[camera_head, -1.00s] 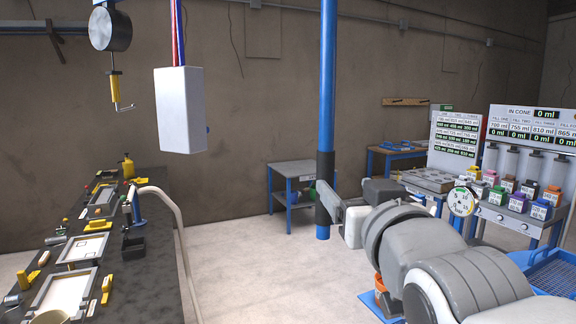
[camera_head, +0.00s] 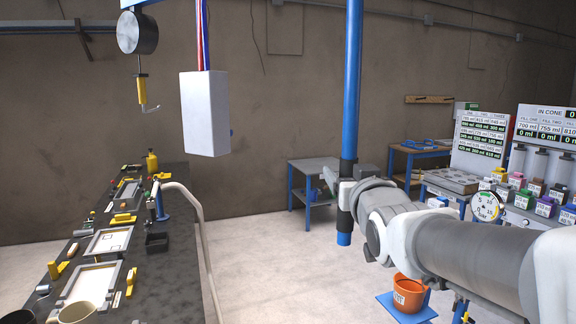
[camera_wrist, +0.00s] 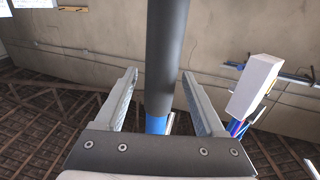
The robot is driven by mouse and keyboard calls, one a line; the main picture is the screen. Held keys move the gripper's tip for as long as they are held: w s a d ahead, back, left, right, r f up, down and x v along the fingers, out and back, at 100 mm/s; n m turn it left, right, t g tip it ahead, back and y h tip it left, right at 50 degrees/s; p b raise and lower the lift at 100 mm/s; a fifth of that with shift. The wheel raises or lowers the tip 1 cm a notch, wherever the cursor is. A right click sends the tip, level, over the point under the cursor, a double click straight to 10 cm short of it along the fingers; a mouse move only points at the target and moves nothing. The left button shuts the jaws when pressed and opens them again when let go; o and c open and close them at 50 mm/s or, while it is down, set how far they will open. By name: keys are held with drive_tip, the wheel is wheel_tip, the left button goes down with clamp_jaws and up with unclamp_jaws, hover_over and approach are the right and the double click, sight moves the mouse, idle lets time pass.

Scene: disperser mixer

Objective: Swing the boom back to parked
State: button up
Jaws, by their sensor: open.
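A blue vertical pole (camera_head: 352,90) with a dark sleeve (camera_head: 344,217) near its lower end stands or hangs mid-picture in the head view. A load hook (camera_head: 148,97) hangs under a round grey drum (camera_head: 138,33) at upper left, beside a white box (camera_head: 205,112) on red and blue cables. The boom itself is mostly out of view. My gripper (camera_head: 335,184) is at the sleeve and hides part of it. In the wrist view my gripper (camera_wrist: 160,75) is open, with the dark sleeve (camera_wrist: 165,50) lined up between its fingers; contact cannot be told.
A long dark bench (camera_head: 180,260) with trays and yellow tools fills the left. A small grey table (camera_head: 318,168) stands behind the pole. An orange bucket (camera_head: 409,292) is below my arm. Dispensing stations (camera_head: 530,205) stand at right. The floor between bench and pole is clear.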

drive_tip(key=shift+w, duration=1.35)
clamp_jaws()
idle(0.5)
